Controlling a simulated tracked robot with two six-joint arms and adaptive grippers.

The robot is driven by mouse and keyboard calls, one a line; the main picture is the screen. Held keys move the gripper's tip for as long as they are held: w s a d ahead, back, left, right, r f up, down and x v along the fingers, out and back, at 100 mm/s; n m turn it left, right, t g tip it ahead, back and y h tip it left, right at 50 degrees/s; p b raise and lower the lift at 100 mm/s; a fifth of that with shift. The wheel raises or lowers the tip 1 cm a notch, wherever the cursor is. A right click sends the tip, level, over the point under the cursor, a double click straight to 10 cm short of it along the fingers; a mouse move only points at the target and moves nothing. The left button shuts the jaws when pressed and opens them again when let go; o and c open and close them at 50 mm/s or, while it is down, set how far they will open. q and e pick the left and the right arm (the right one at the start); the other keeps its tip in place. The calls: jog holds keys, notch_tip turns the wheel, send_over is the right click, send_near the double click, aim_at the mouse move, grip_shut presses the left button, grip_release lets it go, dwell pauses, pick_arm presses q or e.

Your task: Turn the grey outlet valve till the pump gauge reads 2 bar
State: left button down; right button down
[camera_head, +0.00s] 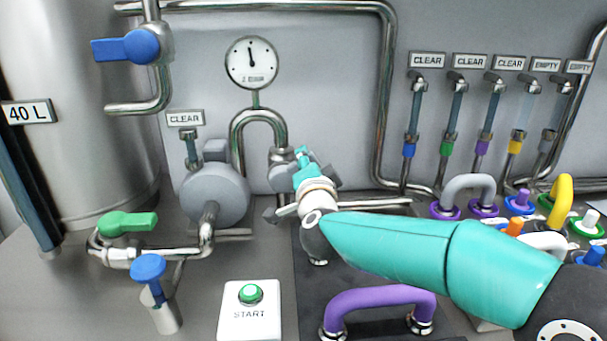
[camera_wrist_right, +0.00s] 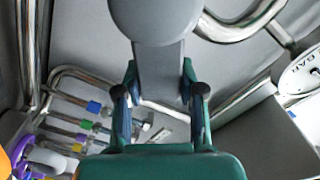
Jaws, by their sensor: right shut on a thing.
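The grey outlet valve shows in the head view as a round grey body (camera_head: 280,156) on the pipe right of the pump, partly hidden by my gripper. In the right wrist view its grey handle (camera_wrist_right: 160,72) runs between my fingers. My right gripper (camera_head: 302,160) is shut on this handle, with one finger on each side (camera_wrist_right: 160,98). The pump gauge (camera_head: 252,63) is a white dial on the wall above the pump; its dark needle points almost straight up, and its small figures are too blurred to read. My left gripper is not in view.
The grey pump (camera_head: 214,194) stands left of the valve. A green-handled valve (camera_head: 127,223), a blue-knobbed valve (camera_head: 148,268) and a START button box (camera_head: 250,312) are at front left. A purple hose (camera_head: 380,294) lies below my right arm. Capped fittings and hoses crowd the right.

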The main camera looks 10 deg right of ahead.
jog(key=shift+d+f+m+b, duration=0.25)
jog(key=shift+m+b, duration=0.15)
jog(key=shift+m, duration=0.1)
jog(key=c, duration=0.7)
grip_release()
jog(key=shift+w, duration=0.1)
jog(key=s, duration=0.4)
jog(key=s+a, duration=0.1)
jog(key=s, duration=0.7)
jog(key=shift+a+f, duration=0.1)
jog(key=shift+a, duration=0.15)
